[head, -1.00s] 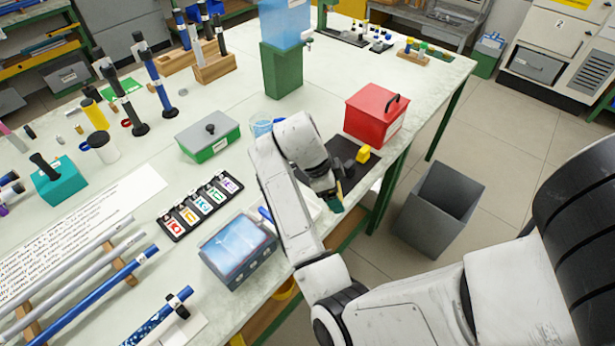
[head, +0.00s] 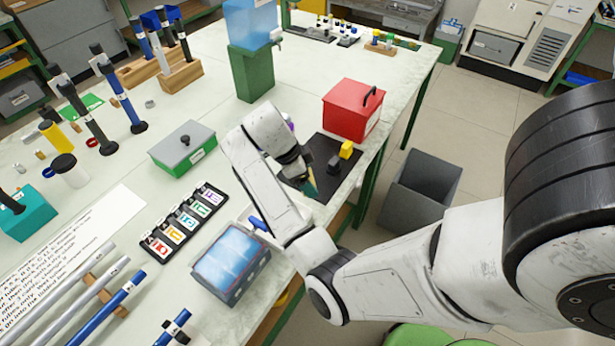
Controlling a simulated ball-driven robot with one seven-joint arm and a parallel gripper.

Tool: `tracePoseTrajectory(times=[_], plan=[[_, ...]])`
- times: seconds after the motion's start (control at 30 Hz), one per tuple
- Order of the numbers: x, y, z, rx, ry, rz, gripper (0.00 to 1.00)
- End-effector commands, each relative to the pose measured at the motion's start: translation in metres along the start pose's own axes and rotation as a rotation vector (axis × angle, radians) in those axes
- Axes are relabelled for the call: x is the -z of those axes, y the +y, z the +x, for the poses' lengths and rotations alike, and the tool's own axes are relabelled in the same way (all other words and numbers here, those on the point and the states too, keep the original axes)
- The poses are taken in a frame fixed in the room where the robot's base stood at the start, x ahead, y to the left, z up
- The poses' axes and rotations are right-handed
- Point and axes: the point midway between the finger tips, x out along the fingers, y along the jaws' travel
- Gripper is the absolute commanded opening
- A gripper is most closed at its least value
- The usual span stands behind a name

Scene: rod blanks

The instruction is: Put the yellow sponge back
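A small bright yellow block (head: 346,150) sits on the black mat (head: 337,183) near the table's right edge, beside a dark grey block (head: 334,164). I cannot tell whether the yellow block is the sponge. My gripper (head: 308,184) points down over the left part of the mat, to the left of and nearer than the yellow block, apart from it. A teal-green piece with a thin tan-yellow edge (head: 311,188) shows at the fingertips. It may be a sponge in the grip, but it is too small to be sure. My wrist hides part of the fingers.
A red box (head: 352,112) with a black handle stands behind the mat. A grey bin (head: 412,208) stands on the floor to the right. A blue-lidded box (head: 232,262), labelled card strip (head: 186,222) and grey-lidded green box (head: 184,150) lie to the left.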

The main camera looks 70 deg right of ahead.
Motion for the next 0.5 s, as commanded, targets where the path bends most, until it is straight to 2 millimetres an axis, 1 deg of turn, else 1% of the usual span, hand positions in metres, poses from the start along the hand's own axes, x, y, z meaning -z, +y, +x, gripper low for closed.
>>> tracePoseTrajectory(times=[0.03, 0.1, 0.37, 0.4, 0.5], plan=[[0.002, -0.004, 0.005, -0.002, 0.002, 0.005, 0.54], [-0.001, -0.014, 0.014, -0.002, 0.0, 0.005, 0.54], [0.002, -0.05, 0.032, 0.0, 0.001, 0.005, 0.54], [-0.001, -0.053, 0.04, -0.001, 0.002, 0.003, 0.54], [-0.003, -0.064, 0.053, -0.001, 0.002, 0.004, 0.54]])
